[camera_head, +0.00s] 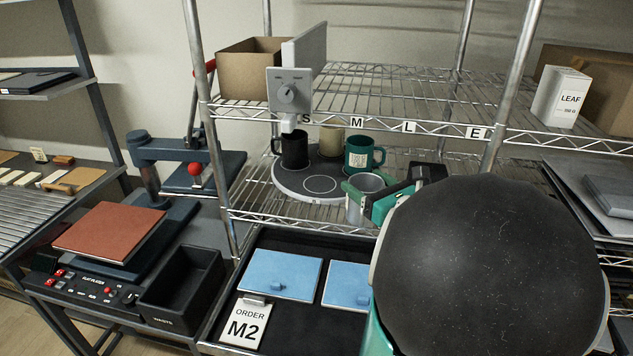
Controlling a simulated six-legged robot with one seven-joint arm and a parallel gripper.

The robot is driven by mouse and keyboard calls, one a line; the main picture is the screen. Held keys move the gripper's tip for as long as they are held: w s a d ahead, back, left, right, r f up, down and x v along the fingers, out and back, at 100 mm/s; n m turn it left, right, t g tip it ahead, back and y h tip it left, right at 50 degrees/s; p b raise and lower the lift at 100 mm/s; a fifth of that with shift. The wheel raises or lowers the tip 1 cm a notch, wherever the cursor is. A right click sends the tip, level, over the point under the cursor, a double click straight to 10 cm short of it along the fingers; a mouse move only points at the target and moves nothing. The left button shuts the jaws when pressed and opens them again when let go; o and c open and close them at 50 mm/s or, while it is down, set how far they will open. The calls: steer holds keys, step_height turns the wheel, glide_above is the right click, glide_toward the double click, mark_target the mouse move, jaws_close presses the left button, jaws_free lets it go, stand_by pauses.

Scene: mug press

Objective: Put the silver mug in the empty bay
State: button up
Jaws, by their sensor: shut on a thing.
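The silver mug (367,183) is upright at the front right edge of a round grey turntable (286,184) on the wire shelf. My gripper (365,199) is shut on it, with green fingers at its sides. I cannot tell whether the mug touches the shelf. A ringed bay (320,184) at the turntable's front is empty, left of the silver mug. A black mug (295,150), a cream mug (331,139) and a green mug (359,153) stand on the turntable. My dark round arm link hides the right foreground.
A grey box with a dial (289,88) hangs above the black mug. The upper wire shelf (400,90) overhangs the turntable. A press (170,150) stands at left.

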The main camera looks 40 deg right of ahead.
steer(key=shift+w+d+r, duration=0.1)
steer(key=shift+w+r, duration=0.05)
steer(key=shift+w, duration=0.1)
steer(key=shift+w+d, duration=0.1)
steer(key=shift+d, duration=0.25)
steer(key=w, duration=0.6)
steer(key=w+d+f, duration=0.1)
steer(key=w, duration=0.4)
steer(key=w+d, duration=0.1)
steer(key=w, duration=0.5)
steer(key=shift+w+f, duration=0.2)
steer(key=shift+w, duration=0.15)
steer(key=shift+f, duration=0.1)
steer(key=o, duration=1.5)
steer(key=shift+f, duration=0.15)
steer(key=shift+o, duration=0.3)
